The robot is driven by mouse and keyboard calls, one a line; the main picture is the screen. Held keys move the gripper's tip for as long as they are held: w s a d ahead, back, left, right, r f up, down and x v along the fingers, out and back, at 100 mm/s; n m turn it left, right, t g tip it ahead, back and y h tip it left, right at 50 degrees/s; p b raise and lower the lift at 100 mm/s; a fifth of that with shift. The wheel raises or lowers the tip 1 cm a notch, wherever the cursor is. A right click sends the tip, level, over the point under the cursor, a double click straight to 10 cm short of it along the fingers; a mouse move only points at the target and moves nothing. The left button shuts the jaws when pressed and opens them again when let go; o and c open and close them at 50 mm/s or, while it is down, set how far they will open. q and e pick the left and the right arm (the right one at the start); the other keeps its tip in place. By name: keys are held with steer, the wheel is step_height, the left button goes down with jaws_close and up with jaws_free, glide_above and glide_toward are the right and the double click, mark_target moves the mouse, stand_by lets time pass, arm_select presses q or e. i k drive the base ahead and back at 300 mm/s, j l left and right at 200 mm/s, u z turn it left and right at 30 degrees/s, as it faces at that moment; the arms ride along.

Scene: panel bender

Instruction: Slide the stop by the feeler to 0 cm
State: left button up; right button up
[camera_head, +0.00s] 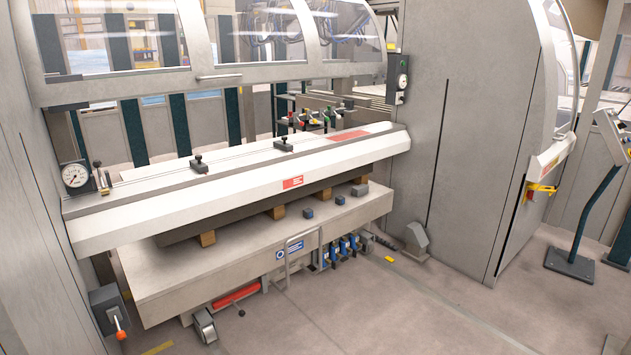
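Two small black stops sit on the rail along the top of the white beam, a left one (198,165) and a right one (283,145). They stand apart from each other. A round white dial gauge (75,177) is at the beam's left end. Next to it is a small upright brass-coloured piece with a dark knob (102,179), possibly the feeler; I cannot tell for sure. Any scale marks on the rail are too small to read. Neither of my grippers shows in the head view.
A raised clear guard (210,75) hangs over the beam. Below, a grey table (180,275) carries small wooden and dark blocks. An orange-tipped lever (120,332) is at front left. Grey machine walls stand left and right. The floor (330,320) in front is mostly clear.

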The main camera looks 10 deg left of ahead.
mark_target(199, 167)
steer(key=i+u, duration=0.55)
steer(key=u, duration=0.2)
steer(key=i+l+u, duration=0.15)
steer(key=i+u, duration=0.25)
steer(key=i+l+u, duration=0.1)
steer(key=i, duration=0.3)
steer(key=i+l+u, duration=0.1)
steer(key=i, duration=0.3)
steer(key=i+l+u, duration=0.1)
steer(key=i+l, duration=0.2)
steer(key=i, duration=0.1)
